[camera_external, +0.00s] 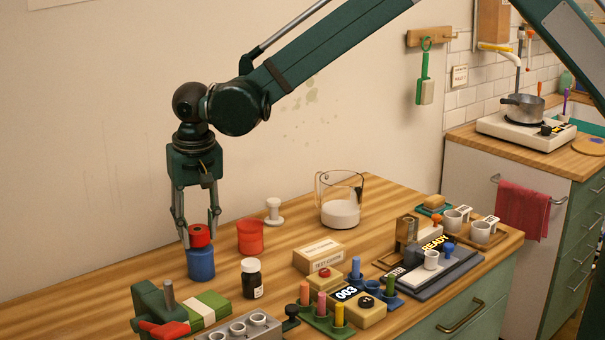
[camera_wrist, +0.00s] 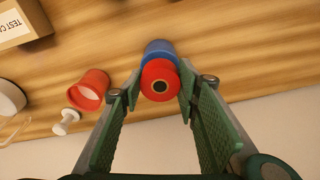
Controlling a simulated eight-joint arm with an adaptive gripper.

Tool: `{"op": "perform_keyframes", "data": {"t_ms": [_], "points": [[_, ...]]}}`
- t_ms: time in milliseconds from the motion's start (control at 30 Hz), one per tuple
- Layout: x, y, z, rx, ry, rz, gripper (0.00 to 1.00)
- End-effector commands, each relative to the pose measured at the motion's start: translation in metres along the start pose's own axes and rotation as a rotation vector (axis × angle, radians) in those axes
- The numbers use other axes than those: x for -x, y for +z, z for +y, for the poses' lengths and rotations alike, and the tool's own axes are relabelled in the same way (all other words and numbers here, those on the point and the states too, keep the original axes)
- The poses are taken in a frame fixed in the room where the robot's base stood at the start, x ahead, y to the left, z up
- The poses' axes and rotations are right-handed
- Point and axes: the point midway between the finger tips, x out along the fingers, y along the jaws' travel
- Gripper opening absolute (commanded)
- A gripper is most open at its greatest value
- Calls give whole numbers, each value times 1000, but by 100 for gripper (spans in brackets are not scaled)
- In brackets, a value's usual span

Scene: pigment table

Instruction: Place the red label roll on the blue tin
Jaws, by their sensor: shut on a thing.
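The red label roll (camera_external: 199,236) is between the fingers of my gripper (camera_external: 200,238), which is shut on it. It shows in the wrist view (camera_wrist: 160,80) as a red ring with a dark centre hole between the green fingers (camera_wrist: 158,92). The blue tin (camera_external: 201,264) stands upright on the wooden table directly below the roll. In the wrist view the blue tin (camera_wrist: 160,47) shows just behind the roll. The roll's underside appears at the tin's top; whether they touch I cannot tell.
A red cup (camera_external: 250,237), a white spool (camera_external: 273,211) and a dark bottle (camera_external: 251,279) stand near the tin. A green and white block (camera_external: 207,307) and a green clamp (camera_external: 155,305) are in front. A glass jug (camera_external: 340,203) stands further back.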

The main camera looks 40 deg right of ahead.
Motion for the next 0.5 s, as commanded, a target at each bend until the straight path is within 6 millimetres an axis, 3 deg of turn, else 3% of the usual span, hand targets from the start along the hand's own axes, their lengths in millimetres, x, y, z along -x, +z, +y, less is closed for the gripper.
{"op": "perform_keyframes", "data": {"t_ms": [133, 500], "points": [[-11, 1, 0, 0, 0, 0, 20], [-14, 2, 0, 0, 0, 0, 20]]}}
